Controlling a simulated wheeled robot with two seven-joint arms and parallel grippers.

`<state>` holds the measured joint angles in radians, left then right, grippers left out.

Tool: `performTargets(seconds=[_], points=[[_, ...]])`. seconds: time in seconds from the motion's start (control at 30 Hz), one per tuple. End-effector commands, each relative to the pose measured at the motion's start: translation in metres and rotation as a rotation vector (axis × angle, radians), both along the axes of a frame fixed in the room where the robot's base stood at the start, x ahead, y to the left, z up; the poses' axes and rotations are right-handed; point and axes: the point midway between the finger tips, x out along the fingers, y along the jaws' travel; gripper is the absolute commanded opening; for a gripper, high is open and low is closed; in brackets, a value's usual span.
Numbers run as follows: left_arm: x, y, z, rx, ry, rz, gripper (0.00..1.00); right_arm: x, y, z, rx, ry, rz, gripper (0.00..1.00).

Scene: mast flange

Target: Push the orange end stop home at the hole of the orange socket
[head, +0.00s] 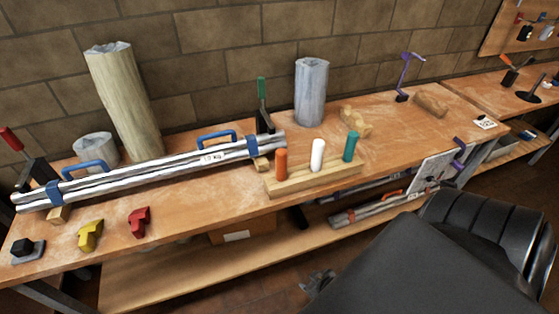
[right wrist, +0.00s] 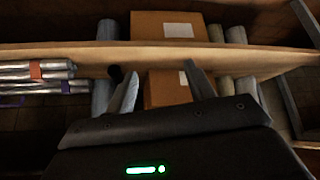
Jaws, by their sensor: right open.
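An orange peg-shaped piece (head: 281,164), likely the orange end stop, stands upright at the left end of a wooden block (head: 330,178) on the bench. A white peg (head: 318,155) and a green peg (head: 351,147) stand beside it. I cannot make out an orange socket or its hole in either view. My right gripper (head: 318,283) is low in front of the bench, apart from the block. In the right wrist view my right gripper (right wrist: 162,74) is open and empty, with a cardboard box (right wrist: 167,88) beyond its fingers. My left gripper is not in view.
A clamped tube bundle (head: 180,168) lies along the bench (head: 200,205). Yellow (head: 89,235) and red (head: 139,221) pieces lie at the front. A silver cylinder (head: 311,92) stands behind. A lower shelf (head: 180,270) holds boxes and tubes. The bench right of the pegs has free room.

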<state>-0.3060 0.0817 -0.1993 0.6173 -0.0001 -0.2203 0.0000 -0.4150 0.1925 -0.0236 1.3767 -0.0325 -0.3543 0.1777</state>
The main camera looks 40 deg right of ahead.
Motion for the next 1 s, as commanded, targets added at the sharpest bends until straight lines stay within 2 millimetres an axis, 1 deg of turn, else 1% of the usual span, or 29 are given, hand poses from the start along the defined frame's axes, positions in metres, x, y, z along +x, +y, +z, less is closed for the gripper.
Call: performTargets(seconds=[0.03, 0.07, 0.1, 0.17, 0.2, 0.27, 0.3, 0.37, 0.4, 0.5, 0.6, 0.7, 0.8, 0.87, 1.0], points=[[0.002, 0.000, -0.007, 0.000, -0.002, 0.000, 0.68, 0.029, -0.013, 0.038, -0.003, -0.097, -0.015, 0.54], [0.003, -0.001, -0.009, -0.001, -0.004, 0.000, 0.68, 0.044, -0.020, 0.063, -0.003, -0.150, -0.022, 0.54], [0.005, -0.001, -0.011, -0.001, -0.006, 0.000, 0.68, 0.061, -0.027, 0.097, -0.003, -0.221, -0.031, 0.54], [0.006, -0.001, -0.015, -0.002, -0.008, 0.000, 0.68, 0.081, -0.034, 0.150, -0.003, -0.322, -0.036, 0.54], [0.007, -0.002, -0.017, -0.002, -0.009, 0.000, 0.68, 0.091, -0.037, 0.185, -0.002, -0.385, -0.035, 0.54], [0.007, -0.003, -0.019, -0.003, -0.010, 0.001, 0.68, 0.100, -0.038, 0.233, -0.001, -0.472, -0.028, 0.54], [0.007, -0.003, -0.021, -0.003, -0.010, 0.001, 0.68, 0.104, -0.038, 0.261, -0.001, -0.524, -0.023, 0.54], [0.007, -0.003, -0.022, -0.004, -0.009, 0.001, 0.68, 0.109, -0.039, 0.304, 0.003, -0.616, -0.010, 0.54], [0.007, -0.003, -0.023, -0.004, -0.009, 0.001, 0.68, 0.111, -0.040, 0.332, 0.010, -0.685, 0.004, 0.54], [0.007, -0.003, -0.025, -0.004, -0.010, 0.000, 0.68, 0.114, -0.040, 0.386, 0.031, -0.829, 0.043, 0.54], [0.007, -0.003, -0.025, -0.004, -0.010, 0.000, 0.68, 0.113, -0.037, 0.420, 0.050, -0.920, 0.076, 0.54], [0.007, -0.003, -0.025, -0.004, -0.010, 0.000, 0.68, 0.112, -0.036, 0.434, 0.059, -0.959, 0.093, 0.54], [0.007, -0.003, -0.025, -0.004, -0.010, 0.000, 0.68, 0.113, -0.035, 0.437, 0.061, -0.966, 0.096, 0.54], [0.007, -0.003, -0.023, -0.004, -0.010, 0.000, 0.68, 0.117, -0.035, 0.438, 0.062, -0.968, 0.095, 0.54], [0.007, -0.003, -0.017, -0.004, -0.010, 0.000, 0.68, 0.139, -0.035, 0.439, 0.062, -0.968, 0.093, 0.54]])
